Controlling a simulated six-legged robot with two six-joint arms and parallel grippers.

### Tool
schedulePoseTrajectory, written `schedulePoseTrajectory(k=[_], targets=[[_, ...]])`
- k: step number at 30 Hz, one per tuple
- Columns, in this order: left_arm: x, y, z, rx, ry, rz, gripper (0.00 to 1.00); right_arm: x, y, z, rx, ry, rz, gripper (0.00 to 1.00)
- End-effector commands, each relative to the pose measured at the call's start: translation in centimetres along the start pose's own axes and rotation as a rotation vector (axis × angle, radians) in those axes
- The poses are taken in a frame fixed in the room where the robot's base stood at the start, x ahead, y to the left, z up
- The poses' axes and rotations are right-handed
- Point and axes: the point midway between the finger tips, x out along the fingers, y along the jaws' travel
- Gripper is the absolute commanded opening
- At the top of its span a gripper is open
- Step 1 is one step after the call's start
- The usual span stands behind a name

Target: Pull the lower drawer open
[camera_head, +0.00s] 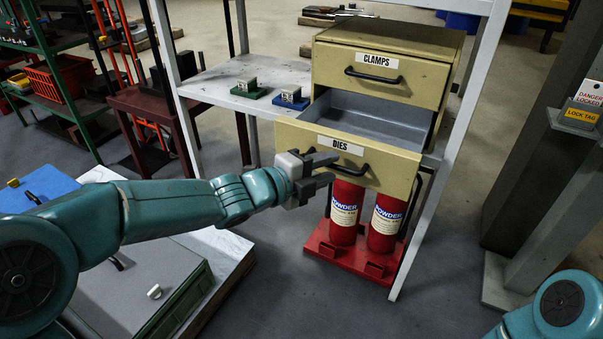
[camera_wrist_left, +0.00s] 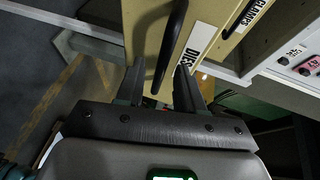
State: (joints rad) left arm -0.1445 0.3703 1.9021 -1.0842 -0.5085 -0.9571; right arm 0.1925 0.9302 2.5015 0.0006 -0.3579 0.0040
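The lower drawer (camera_head: 300,138), labelled DIES, stands pulled out of the cream cabinet, its grey inside showing and looking empty where visible. Its black bar handle (camera_head: 350,172) is on the front. My left gripper (camera_head: 328,168) is at the left part of this handle, fingers apart. In the left wrist view the handle (camera_wrist_left: 170,45) runs between the two spread fingers of the gripper (camera_wrist_left: 160,78), with gaps seen on both sides. The drawer front also shows there (camera_wrist_left: 147,30). My right gripper is out of view; only part of that arm shows at lower right.
The upper drawer (camera_head: 372,86), labelled CLAMPS, is shut above. Two red powder bottles (camera_head: 345,210) stand in a red tray (camera_head: 362,262) below. A white rack post (camera_head: 440,165) is close on the right. Small blocks on green (camera_head: 249,92) and blue bases sit on the shelf.

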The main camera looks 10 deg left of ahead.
Motion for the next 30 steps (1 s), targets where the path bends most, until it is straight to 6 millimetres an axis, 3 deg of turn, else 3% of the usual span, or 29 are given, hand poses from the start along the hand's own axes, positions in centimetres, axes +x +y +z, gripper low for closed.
schedulePoseTrajectory(k=[12, 18, 24, 30], targets=[[-10.3, -0.4, 0.0, -0.001, -0.006, -0.001, 0.37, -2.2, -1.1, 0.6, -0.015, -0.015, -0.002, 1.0], [-14.2, -0.3, 0.0, -0.001, -0.005, -0.001, 0.37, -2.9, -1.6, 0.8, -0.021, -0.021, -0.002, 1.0], [-15.7, -0.1, -0.1, 0.001, -0.001, 0.0, 0.37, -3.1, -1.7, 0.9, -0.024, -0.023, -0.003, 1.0], [-15.8, 0.0, -0.1, 0.0, 0.0, 0.0, 0.37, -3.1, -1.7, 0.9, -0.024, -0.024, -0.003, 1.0]])
